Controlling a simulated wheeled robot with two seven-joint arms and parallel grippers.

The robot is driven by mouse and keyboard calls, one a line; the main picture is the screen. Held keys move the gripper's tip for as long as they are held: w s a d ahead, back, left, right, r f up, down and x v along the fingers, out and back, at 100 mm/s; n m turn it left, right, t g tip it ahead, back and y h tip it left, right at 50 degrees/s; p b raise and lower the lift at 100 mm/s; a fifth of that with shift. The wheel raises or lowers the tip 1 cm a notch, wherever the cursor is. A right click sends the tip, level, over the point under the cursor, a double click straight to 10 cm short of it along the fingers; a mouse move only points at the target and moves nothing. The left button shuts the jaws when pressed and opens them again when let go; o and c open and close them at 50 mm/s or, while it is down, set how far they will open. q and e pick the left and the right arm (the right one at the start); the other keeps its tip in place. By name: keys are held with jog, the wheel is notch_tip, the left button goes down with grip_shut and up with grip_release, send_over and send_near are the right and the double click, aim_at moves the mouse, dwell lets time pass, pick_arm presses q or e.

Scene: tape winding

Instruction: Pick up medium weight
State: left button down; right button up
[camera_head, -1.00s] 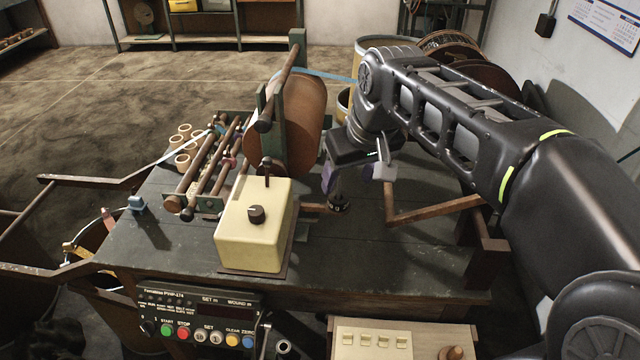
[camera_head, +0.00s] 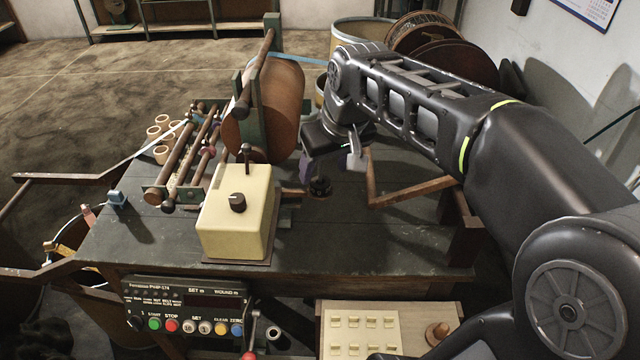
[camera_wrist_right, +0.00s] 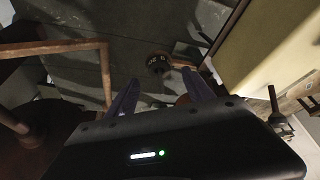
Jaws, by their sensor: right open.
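A small dark round weight (camera_head: 320,188) stands on the dark bench top, right of the cream box. It also shows in the right wrist view (camera_wrist_right: 159,63), beyond my fingertips and roughly between their lines. Its size class cannot be read. My right gripper (camera_head: 332,170) is open and empty, just above and behind the weight in the head view. Its two purple-grey fingers show in the right wrist view (camera_wrist_right: 163,84), apart from the weight. My left gripper is not in view.
The cream box (camera_head: 236,212) with a knob and lever stands close left of the weight. A brown angled bar (camera_head: 415,192) lies to the right. Rollers and a large brown disc (camera_head: 275,105) stand behind. A wooden box with a cream slotted panel (camera_head: 362,333) is in front.

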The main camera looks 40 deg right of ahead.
aim_at(321, 180)
jog(key=x, duration=0.5)
dwell(0.5)
grip_shut()
dwell(0.5)
